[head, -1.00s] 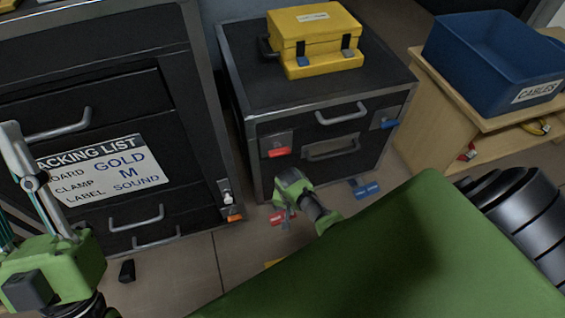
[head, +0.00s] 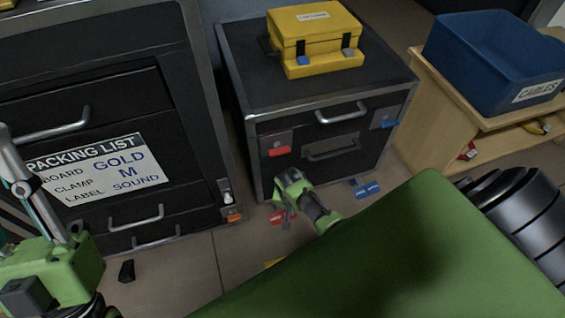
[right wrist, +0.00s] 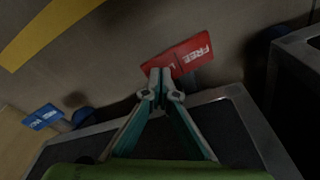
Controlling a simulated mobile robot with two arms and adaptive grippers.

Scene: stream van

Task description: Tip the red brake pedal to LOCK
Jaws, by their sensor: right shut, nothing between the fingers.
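The red brake pedal (head: 276,218) is low at the front left foot of the smaller black case (head: 262,178). In the head view it is partly hidden behind my right gripper (head: 286,222). In the right wrist view the red pedal (right wrist: 190,54) shows white lettering that reads FREE, with more text partly covered by the fingertips. My right gripper (right wrist: 161,78) is shut and empty, its fingertips at the pedal's near edge; I cannot tell whether they touch. My left gripper (head: 30,180) is at the left edge, away from the pedal, its fingers partly cut off.
A blue pedal (head: 367,190) sits at the case's right foot. A red latch (head: 279,151) and a blue latch (head: 388,123) are above. A yellow toolbox (head: 314,40) stands on top. The large black drawer case (head: 205,110) is on the left, a blue bin (head: 490,60) right.

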